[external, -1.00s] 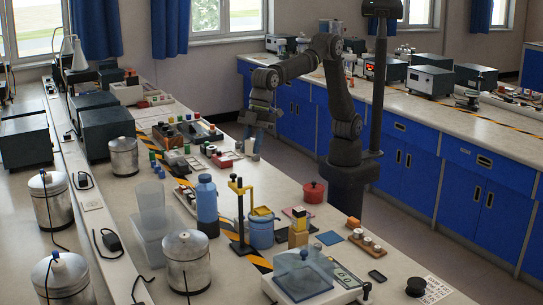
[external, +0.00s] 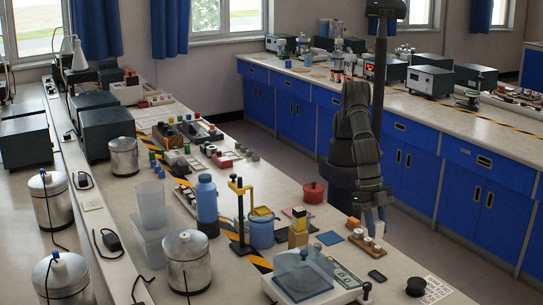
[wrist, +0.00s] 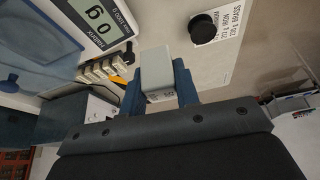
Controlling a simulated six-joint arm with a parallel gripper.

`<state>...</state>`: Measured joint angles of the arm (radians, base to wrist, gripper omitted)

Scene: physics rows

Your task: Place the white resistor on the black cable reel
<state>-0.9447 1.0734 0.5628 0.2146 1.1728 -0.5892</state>
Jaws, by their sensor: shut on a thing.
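The white resistor (wrist: 158,72) is a pale grey-white block in the wrist view, held between the blue fingers of my gripper (wrist: 162,84). In the external view my gripper (external: 374,226) points down near the right edge of the bench, above or beside a wooden block with white pieces. I cannot make out the resistor clearly there. The black cable reel (external: 416,287) is a small round black thing at the front right of the bench, apart from my gripper. It also shows in the wrist view (wrist: 203,28), above and right of the resistor.
A scale (external: 312,277) with a clear cover stands left of the reel. A printed sheet (external: 436,289) lies by the reel. A wooden block (external: 362,239) with white pieces stands below my gripper.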

